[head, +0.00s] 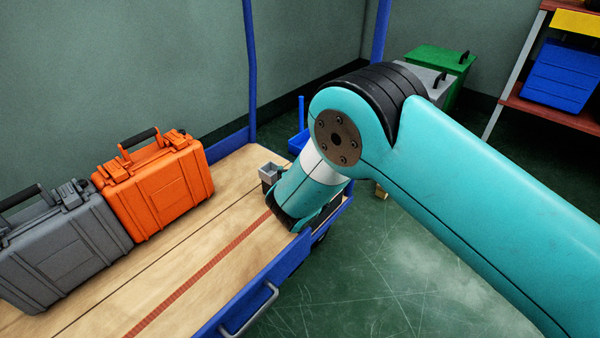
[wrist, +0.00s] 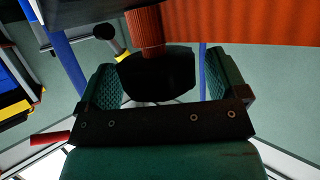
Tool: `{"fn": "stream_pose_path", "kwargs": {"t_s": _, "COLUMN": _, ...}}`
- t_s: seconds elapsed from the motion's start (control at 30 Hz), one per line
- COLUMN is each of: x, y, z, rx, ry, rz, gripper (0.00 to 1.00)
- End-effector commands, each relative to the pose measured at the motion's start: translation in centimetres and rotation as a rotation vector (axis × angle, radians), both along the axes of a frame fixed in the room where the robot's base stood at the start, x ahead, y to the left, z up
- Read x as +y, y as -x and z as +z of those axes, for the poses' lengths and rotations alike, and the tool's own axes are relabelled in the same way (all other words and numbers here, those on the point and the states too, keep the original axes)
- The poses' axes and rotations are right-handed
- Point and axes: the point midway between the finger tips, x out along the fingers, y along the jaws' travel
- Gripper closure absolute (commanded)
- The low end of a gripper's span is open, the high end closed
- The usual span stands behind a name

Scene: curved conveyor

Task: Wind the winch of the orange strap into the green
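The orange-red strap (head: 200,267) lies along the wooden cart top and runs up to the cart's far end, where my arm hides it. In the wrist view a ribbed orange-red band (wrist: 147,28) runs to a dark rounded piece (wrist: 157,78), perhaps part of the winch; I cannot tell for sure. My gripper (wrist: 162,82) has its two teal-padded fingers wide apart, one on each side of that dark piece. A gap shows at the right finger; contact at the left is unclear. In the head view my arm hides the fingers. No green mark on a winch can be made out.
An orange case (head: 165,190) and a grey case (head: 65,250) stand on the cart top (head: 90,310) at left. A small grey box (head: 271,171) sits beside my wrist. Bins, one green (head: 440,58), and a shelf stand behind. Floor at right is clear.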

Motion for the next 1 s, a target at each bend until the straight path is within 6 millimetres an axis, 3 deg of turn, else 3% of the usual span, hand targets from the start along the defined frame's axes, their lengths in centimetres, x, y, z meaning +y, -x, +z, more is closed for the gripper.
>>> {"fn": "stream_pose_path", "kwargs": {"t_s": 0.17, "x": -0.1, "y": 0.1, "z": 0.1, "rx": 0.0, "ry": 0.001, "rz": -0.001, "gripper": 0.09}}
{"fn": "stream_pose_path", "kwargs": {"t_s": 0.33, "x": -0.2, "y": 1.8, "z": 1.0, "rx": 0.001, "ry": 0.004, "rz": 0.002, "gripper": 0.09}}
{"fn": "stream_pose_path", "kwargs": {"t_s": 0.8, "x": -1.4, "y": 12.3, "z": 5.4, "rx": 0.001, "ry": 0.006, "rz": 0.007, "gripper": 0.09}}
{"fn": "stream_pose_path", "kwargs": {"t_s": 1.0, "x": -1.8, "y": 15.1, "z": 6.4, "rx": 0.001, "ry": 0.003, "rz": 0.003, "gripper": 0.09}}
